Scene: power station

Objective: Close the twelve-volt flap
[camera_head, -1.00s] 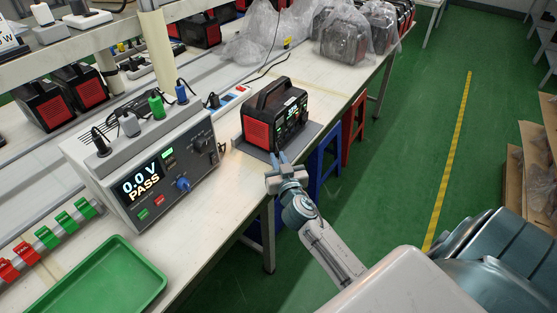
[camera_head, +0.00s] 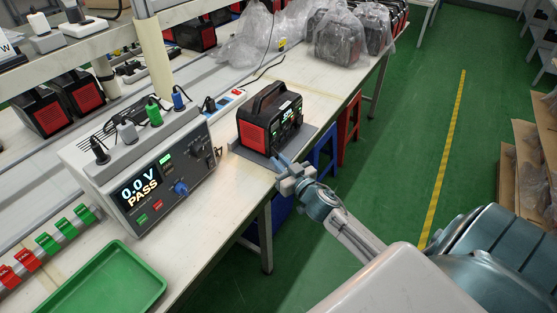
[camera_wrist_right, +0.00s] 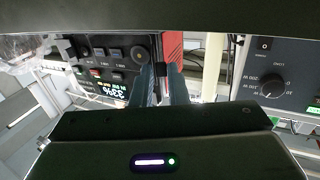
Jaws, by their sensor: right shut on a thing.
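The black and red power station (camera_head: 254,138) stands on a grey plate near the bench's front edge. Its panel, with a lit display (camera_wrist_right: 137,88), buttons and a round socket (camera_wrist_right: 140,52), shows in the right wrist view. My right gripper (camera_head: 278,161) is at the lower front of the station. In the wrist view its narrow fingers (camera_wrist_right: 161,77) are close together beside the panel, shut on a small dark piece that looks like the twelve-volt flap (camera_wrist_right: 160,69). The flap's angle is mostly hidden. My left gripper is not in view.
A tester (camera_head: 150,185) reading 0.0 V PASS stands left of the station. A green tray (camera_head: 105,285) lies at the bench's front left. Bagged units (camera_head: 345,38) stand farther back. Blue (camera_head: 322,157) and red stools are by the bench. The green floor at right is open.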

